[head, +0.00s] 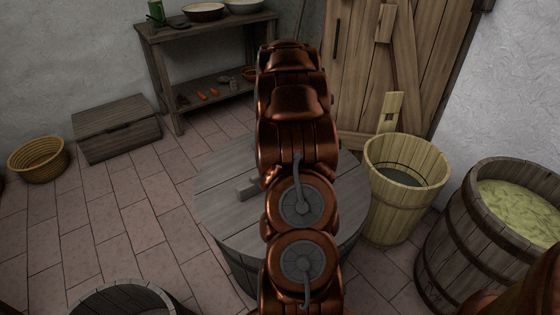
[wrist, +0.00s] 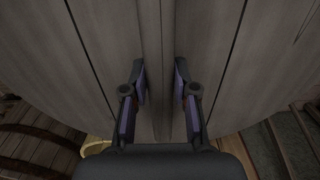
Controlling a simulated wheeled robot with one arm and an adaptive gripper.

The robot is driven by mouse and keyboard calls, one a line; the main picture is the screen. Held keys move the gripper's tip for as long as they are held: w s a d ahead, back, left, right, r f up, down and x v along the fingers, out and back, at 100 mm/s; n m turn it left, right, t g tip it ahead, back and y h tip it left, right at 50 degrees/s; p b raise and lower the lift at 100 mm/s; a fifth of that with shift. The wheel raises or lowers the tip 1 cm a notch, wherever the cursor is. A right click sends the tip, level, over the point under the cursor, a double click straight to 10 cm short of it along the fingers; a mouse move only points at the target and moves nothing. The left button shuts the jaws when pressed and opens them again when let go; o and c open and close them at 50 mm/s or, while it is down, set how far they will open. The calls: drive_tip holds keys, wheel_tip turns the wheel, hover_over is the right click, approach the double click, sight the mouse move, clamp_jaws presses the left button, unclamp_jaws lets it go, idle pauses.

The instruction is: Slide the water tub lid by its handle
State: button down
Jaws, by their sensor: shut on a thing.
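The water tub lid (head: 222,215) is a round disc of grey planks lying on the tub in the middle of the head view. Its handle (head: 245,188), a grey wooden bar, sticks out to the left of my arm, which hides the rest of it. In the wrist view the lid (wrist: 105,45) fills most of the picture, with the handle (wrist: 161,60) running down the middle. My gripper (wrist: 161,80) has one finger on each side of the handle and is shut on it. In the head view my arm hides the gripper and much of the lid.
A pale wooden bucket (head: 405,165) stands close right of the tub, and a barrel (head: 470,225) stands farther right. Another wooden vessel (head: 125,300) is at the lower left. Tiled floor (head: 145,220) is clear left of the tub. A shelf table (head: 205,33) stands behind.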

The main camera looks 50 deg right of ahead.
drive_tip(key=shift+s+a, duration=0.2)
drive_tip(key=shift+s, duration=0.4)
drive_tip(key=shift+s+a, duration=0.2)
drive_tip(key=shift+s, duration=0.4)
drive_tip(key=c, duration=0.8)
unclamp_jaws()
drive_tip(key=shift+r, duration=0.1)
wheel_tip(320, 180, up, 12)
drive_tip(key=shift+f, duration=0.1)
